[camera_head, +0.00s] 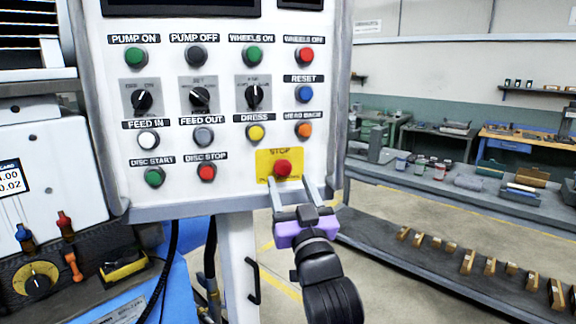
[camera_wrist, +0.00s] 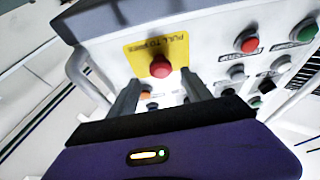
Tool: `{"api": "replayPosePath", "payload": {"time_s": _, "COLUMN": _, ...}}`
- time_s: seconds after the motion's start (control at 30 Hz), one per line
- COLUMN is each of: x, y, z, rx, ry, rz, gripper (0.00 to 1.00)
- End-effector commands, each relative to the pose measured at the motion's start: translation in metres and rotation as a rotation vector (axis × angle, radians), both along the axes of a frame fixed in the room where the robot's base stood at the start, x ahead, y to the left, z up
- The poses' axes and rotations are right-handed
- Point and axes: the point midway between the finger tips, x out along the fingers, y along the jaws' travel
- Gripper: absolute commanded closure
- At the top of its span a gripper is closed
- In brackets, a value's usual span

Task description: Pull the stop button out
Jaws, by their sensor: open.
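The stop button (camera_head: 283,168) is a red knob on a yellow plate (camera_head: 265,162) at the lower right of the white control panel (camera_head: 110,88). It also shows in the wrist view (camera_wrist: 160,67), near the upper middle. My gripper (camera_head: 291,186) is open, its two fingers pointing up at the panel just below the button. In the wrist view the fingertips (camera_wrist: 160,84) lie left and right of the button, a little below it. No finger visibly touches the button, and the exact gap in depth is hard to tell.
Other buttons and knobs sit close by: orange HEAD BACK (camera_head: 303,130), yellow DRESS (camera_head: 256,133) and red DISC STOP (camera_head: 207,172). A grey rim (camera_head: 190,209) edges the panel's bottom. A grey bench (camera_head: 430,259) with several small blocks stands at right.

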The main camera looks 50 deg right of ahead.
Motion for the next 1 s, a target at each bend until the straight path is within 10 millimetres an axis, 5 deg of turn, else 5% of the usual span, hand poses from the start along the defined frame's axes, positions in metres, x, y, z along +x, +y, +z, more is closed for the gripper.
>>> {"api": "replayPosePath", "payload": {"time_s": 0.3, "x": 0.029, "y": -0.018, "z": 0.016, "rx": 0.001, "ry": -0.002, "rz": -0.001, "gripper": 0.42}}
{"api": "replayPosePath", "payload": {"time_s": 0.63, "x": 0.031, "y": -0.019, "z": 0.016, "rx": -0.001, "ry": -0.002, "rz": 0.001, "gripper": 0.42}}
{"api": "replayPosePath", "payload": {"time_s": 0.9, "x": 0.031, "y": -0.018, "z": 0.016, "rx": -0.001, "ry": -0.002, "rz": 0.001, "gripper": 0.95}}
{"api": "replayPosePath", "payload": {"time_s": 1.0, "x": 0.031, "y": -0.018, "z": 0.016, "rx": -0.001, "ry": -0.002, "rz": 0.001, "gripper": 1.00}}
